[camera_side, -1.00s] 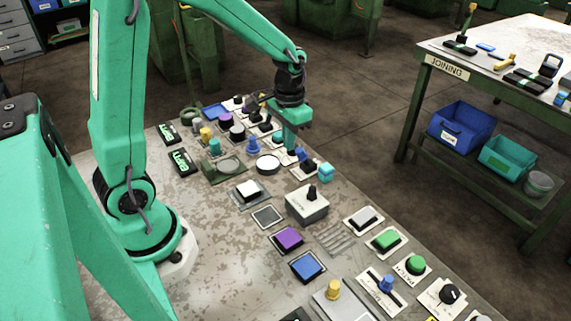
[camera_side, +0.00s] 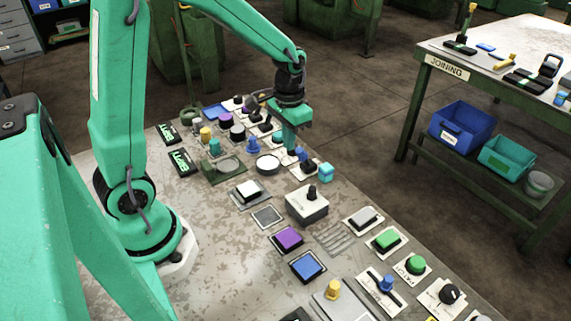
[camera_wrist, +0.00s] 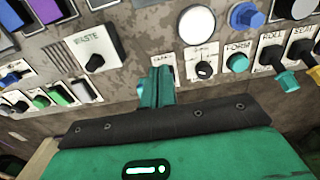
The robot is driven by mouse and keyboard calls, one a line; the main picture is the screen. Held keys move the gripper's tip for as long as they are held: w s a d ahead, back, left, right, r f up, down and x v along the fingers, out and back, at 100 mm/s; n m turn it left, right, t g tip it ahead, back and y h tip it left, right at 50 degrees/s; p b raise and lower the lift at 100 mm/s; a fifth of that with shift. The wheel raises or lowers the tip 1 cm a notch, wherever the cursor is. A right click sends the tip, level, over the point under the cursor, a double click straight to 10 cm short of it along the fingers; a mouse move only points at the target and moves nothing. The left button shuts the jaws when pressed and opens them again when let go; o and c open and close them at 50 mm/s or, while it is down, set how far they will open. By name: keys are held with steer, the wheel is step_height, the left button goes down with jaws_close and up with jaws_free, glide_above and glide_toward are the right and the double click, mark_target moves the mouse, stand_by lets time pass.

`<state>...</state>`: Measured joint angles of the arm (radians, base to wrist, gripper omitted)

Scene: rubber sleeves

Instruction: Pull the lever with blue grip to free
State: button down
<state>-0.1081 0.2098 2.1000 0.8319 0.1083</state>
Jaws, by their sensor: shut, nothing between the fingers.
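The lever with the blue grip (camera_side: 326,172) stands at the far edge of the panel in the side view. Its light-blue block grip sticks out past a black body (camera_side: 309,166). In the wrist view a small part of the blue grip (camera_wrist: 141,89) shows just left of my fingers; the rest of the lever is hidden behind them. My gripper (camera_side: 290,146) points down just left of the lever in the side view, its fingers together and empty. It also shows in the wrist view (camera_wrist: 160,75). I cannot tell whether it touches the lever. The lever's label is not readable.
The WASTE switch box (camera_side: 307,203) and a white round button (camera_side: 267,163) stand close by. A teal FORM button (camera_wrist: 236,63) and the ROLL lever (camera_wrist: 272,58) with a teal grip are right of my fingers in the wrist view. Controls crowd the panel.

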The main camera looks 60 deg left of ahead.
mark_target(303, 156)
steer(key=shift+f, duration=0.2)
steer(key=shift+f, duration=2.15)
steer(key=shift+w, duration=0.2)
